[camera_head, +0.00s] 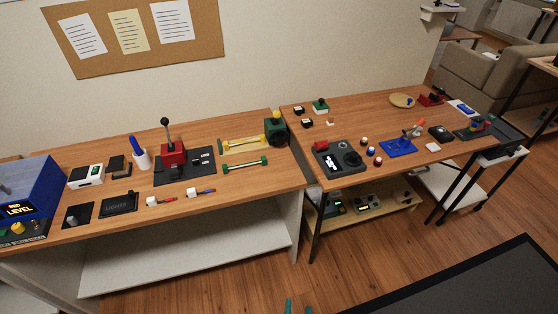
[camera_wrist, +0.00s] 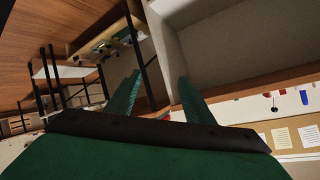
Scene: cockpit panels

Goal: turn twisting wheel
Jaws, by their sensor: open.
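My gripper shows in the head view as green fingertips (camera_head: 298,307) at the bottom edge, well in front of the tables and apart from them. In the wrist view its two green fingers (camera_wrist: 158,95) stand apart with nothing between them. I cannot tell for sure which part is the twisting wheel. A dark control panel (camera_head: 333,163) with a round dark knob (camera_head: 352,159) lies on the right table. A dark green box with a round yellow part (camera_head: 275,118) stands at the right end of the left table.
The left table (camera_head: 235,188) holds a red lever block (camera_head: 173,152) and a blue bin (camera_head: 33,185). The right table (camera_head: 375,112) holds a blue plate (camera_head: 398,147) and several small parts. A dark mat (camera_head: 470,285) lies on the floor at right. Open floor lies before the tables.

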